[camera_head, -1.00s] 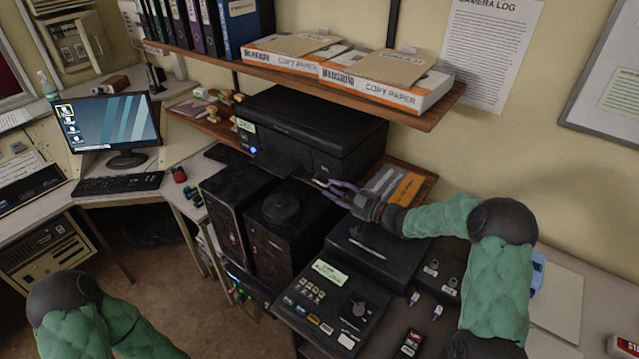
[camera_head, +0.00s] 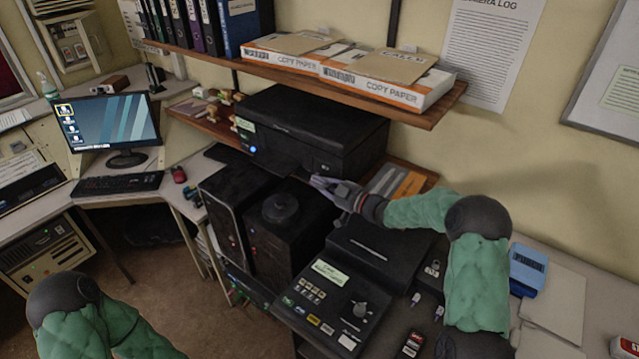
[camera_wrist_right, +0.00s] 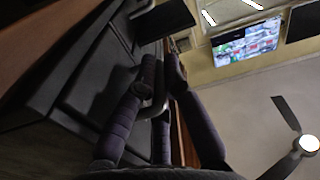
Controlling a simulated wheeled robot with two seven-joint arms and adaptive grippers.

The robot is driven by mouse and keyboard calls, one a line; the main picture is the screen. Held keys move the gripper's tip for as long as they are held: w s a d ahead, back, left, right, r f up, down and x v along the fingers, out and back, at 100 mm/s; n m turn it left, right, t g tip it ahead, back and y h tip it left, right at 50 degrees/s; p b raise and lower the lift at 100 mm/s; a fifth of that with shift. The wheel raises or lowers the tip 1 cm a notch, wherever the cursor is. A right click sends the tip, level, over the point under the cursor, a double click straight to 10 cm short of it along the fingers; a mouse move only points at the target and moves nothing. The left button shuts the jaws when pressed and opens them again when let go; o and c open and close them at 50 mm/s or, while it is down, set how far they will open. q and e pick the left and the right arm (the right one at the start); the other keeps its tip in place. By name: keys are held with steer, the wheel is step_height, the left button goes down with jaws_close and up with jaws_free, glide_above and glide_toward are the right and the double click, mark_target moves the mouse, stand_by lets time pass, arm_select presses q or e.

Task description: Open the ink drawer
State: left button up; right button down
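The black printer (camera_head: 315,130) stands on a wooden shelf below the paper shelf. I cannot clearly make out the ink drawer on it. My right gripper (camera_head: 322,186) is at the printer's lower front, toward its right end. In the right wrist view the fingers (camera_wrist_right: 160,72) are close to a dark panelled front (camera_wrist_right: 95,75). A thin grey curved bar, like a handle (camera_wrist_right: 158,108), shows between or just beside them. I cannot tell whether they grip it. My left gripper is out of view; only part of that arm shows at lower left.
Two black boxes (camera_head: 285,225) stand just below and left of my right gripper. A black control panel (camera_head: 330,300) lies in front. The upper shelf (camera_head: 300,87) with copy paper (camera_head: 370,85) overhangs the printer. An orange and grey folder (camera_head: 405,183) lies right of it.

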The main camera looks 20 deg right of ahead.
steer(key=shift+a, duration=0.1)
steer(key=s+a+b, duration=0.2)
steer(key=s+a, duration=0.7)
steer(key=a, duration=0.2)
steer(key=shift+a, duration=0.3)
steer(key=shift+s+r, duration=0.1)
steer(key=c, duration=1.4)
jaws_free()
steer(key=shift+d, duration=0.1)
steer(key=v, duration=1.2)
steer(key=shift+r, duration=0.1)
